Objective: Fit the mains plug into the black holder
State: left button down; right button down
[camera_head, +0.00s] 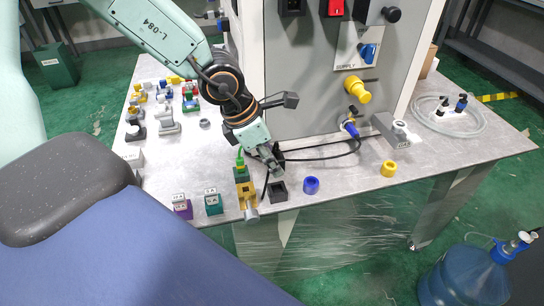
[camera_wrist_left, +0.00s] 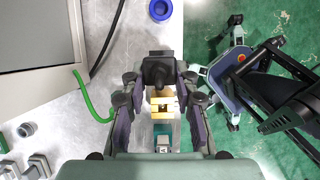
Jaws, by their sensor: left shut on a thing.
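My left gripper (camera_head: 272,163) is above the table near its front edge, just over the black holder (camera_head: 278,193), a square block with a dark recess. In the left wrist view its fingers (camera_wrist_left: 160,98) stand on both sides of a dark body, which looks like the mains plug (camera_wrist_left: 157,72). The gripper is shut on it. The plug looks raised above the holder, but the gap between them cannot be judged. In the head view the plug is mostly hidden by the gripper, with black cable around it. My right gripper is in neither view.
A yellow block (camera_head: 243,187) with a green cable stands left of the holder, a blue ring (camera_head: 311,185) right of it. A yellow ring (camera_head: 388,168) lies further right. A grey machine cabinet (camera_head: 310,80) rises behind. Teal (camera_head: 213,203) and purple (camera_head: 182,209) blocks stand left.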

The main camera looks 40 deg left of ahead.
pick_arm(q)
jog(key=shift+d+r+p, duration=0.1)
jog(key=shift+r+p, duration=0.1)
jog(key=shift+p, duration=0.15)
jog(key=shift+d+f+b, duration=0.1)
jog(key=shift+f+b, duration=0.4)
jog(key=shift+f, duration=0.05)
jog(key=shift+s+f+b, duration=0.2)
jog(key=shift+f+b, duration=0.35)
jog(key=shift+f, duration=0.15)
jog(key=shift+w+f+b, duration=0.2)
jog(key=shift+f+b, duration=0.35)
jog(key=shift+f, duration=0.6)
jog(key=shift+s, duration=0.1)
jog(key=shift+s, duration=0.1)
